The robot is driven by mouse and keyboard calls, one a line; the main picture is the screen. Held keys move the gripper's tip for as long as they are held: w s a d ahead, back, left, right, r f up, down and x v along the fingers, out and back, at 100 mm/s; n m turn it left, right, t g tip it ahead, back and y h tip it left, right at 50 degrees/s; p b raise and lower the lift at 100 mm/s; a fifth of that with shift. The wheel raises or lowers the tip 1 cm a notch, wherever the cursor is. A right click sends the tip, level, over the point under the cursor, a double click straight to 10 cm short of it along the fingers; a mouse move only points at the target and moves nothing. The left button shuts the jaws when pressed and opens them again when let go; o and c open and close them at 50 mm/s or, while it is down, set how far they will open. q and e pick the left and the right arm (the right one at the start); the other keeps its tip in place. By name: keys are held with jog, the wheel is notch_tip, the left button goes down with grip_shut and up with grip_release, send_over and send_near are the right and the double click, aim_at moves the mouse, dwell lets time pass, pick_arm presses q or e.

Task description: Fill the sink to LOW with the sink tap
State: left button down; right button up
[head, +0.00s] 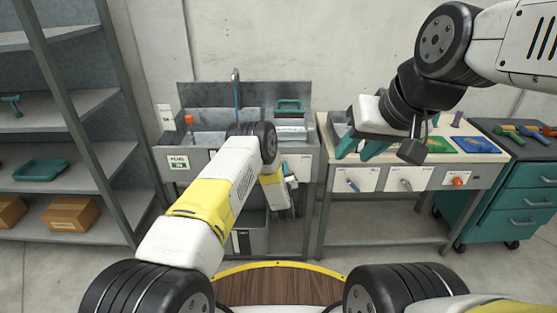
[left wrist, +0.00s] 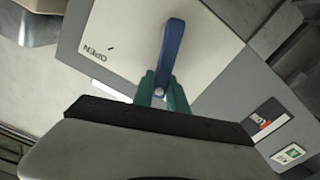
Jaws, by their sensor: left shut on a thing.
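The sink (head: 208,141) stands at the centre back in the head view. Its tap (head: 236,75) rises behind the basin with a thin blue strip below its top; I cannot tell whether that is water. In the left wrist view a blue lever (left wrist: 173,48) is on a pale panel (left wrist: 115,38) marked OPEN. My right gripper (head: 362,147) is open and empty in front of the workbench. The water level in the basin is not readable.
A workbench (head: 455,180) with small switches stands right of the sink. A teal drawer cabinet (head: 528,185) is farther right. Metal shelves (head: 75,105) stand at the left. A green sign (head: 178,162) is on the sink's front. Floor shows between shelves and sink.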

pick_arm(q)
jog(key=d+m, duration=0.1)
jog(key=m, duration=0.1)
jog(key=d+m, duration=0.2)
jog(key=shift+r+m, duration=0.2)
jog(key=shift+m, duration=0.1)
jog(key=shift+d+f+m, duration=0.15)
jog(key=shift+d+m, duration=0.3)
jog(key=shift+m, duration=0.4)
jog(key=shift+d+f+m, duration=0.1)
jog(key=shift+d+m, duration=0.3)
jog(key=shift+m, duration=0.45)
jog(key=c, duration=1.3)
grip_release()
jog(key=shift+s, duration=3.95)
